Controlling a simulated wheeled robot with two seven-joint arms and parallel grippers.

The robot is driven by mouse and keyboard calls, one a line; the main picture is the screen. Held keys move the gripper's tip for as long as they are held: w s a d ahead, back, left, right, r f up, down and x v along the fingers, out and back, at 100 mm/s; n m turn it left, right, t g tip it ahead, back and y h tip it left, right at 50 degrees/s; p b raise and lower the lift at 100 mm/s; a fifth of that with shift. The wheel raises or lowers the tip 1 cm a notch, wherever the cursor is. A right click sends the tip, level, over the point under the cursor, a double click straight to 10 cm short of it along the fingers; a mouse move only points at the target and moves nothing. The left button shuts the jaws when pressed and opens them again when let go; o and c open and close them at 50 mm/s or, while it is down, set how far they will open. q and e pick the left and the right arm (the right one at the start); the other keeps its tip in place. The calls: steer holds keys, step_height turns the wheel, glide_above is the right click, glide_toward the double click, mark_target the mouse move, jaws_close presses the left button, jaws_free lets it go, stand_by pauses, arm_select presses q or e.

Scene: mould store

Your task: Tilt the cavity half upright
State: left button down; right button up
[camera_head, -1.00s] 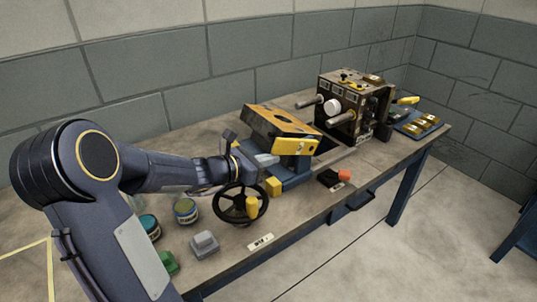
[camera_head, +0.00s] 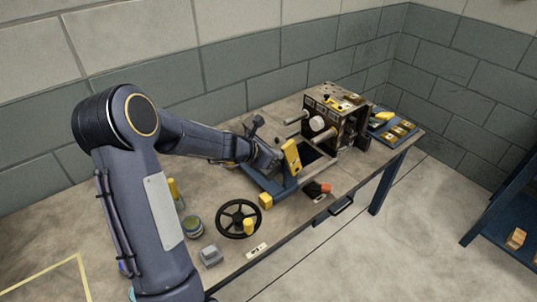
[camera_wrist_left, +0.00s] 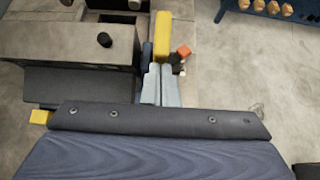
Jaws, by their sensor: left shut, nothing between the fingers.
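The cavity half shows mainly as its yellow end bar (camera_head: 291,157), which stands steep at the front edge of the blue cradle (camera_head: 275,186). My left arm and hand hide most of its block. In the left wrist view, the yellow bar (camera_wrist_left: 162,36) lies just beyond my fingertips, beside a large grey-brown block (camera_wrist_left: 80,55). My left gripper (camera_head: 276,160) is shut and empty, close against the left side of the bar; I cannot tell if they touch. Its pale fingers (camera_wrist_left: 160,85) lie together in the left wrist view. My right gripper is out of view.
The other mould block (camera_head: 335,118) with guide pillars stands behind to the right. A black handwheel (camera_head: 238,218) is at the front. Jars (camera_head: 192,226) and a grey block (camera_head: 211,255) stand near my arm. An orange-tipped tool (camera_head: 319,189) lies on the bench right of the cradle.

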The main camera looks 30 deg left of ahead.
mark_target(291, 141)
arm_select(q)
steer(key=w+r, duration=0.1)
steer(key=w+d+r+p, duration=0.1)
steer(key=shift+w+d+r, duration=0.1)
steer(key=shift+w, duration=0.25)
steer(key=shift+w+d+r+p, duration=0.25)
steer(key=shift+w+p, duration=0.3)
steer(key=shift+w+d+r, duration=0.1)
steer(key=shift+w+r, duration=0.15)
steer(key=shift+w, duration=0.1)
steer(key=shift+w+d+p, duration=0.25)
steer(key=shift+w+p, duration=0.05)
steer(key=shift+w, duration=0.3)
